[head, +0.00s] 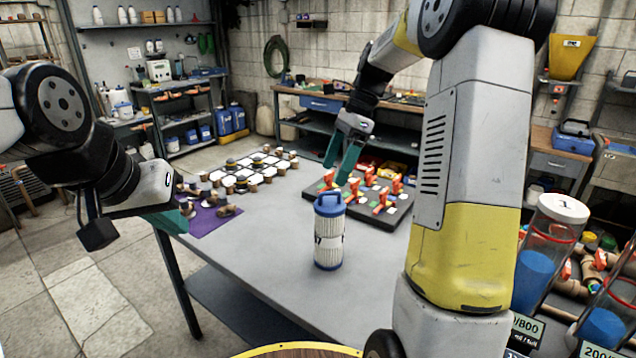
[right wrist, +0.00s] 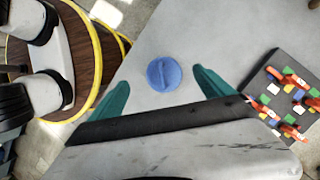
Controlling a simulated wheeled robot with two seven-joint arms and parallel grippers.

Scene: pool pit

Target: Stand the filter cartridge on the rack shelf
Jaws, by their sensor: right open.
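The filter cartridge (head: 328,242) is a white pleated cylinder with blue end caps and a blue top handle. It stands upright on the grey table. In the right wrist view its round blue top (right wrist: 164,73) shows between and beyond the open fingers. My right gripper (head: 335,173) is open and empty, above and apart from the cartridge, fingers pointing down.
On the grey table (head: 265,277) lie a purple mat (head: 208,222) with small parts, several white tiles (head: 247,172), and a dark board (head: 395,217) with orange-red valves behind the cartridge. Clear cylinders (head: 548,245) stand at the right. The table's front left is clear.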

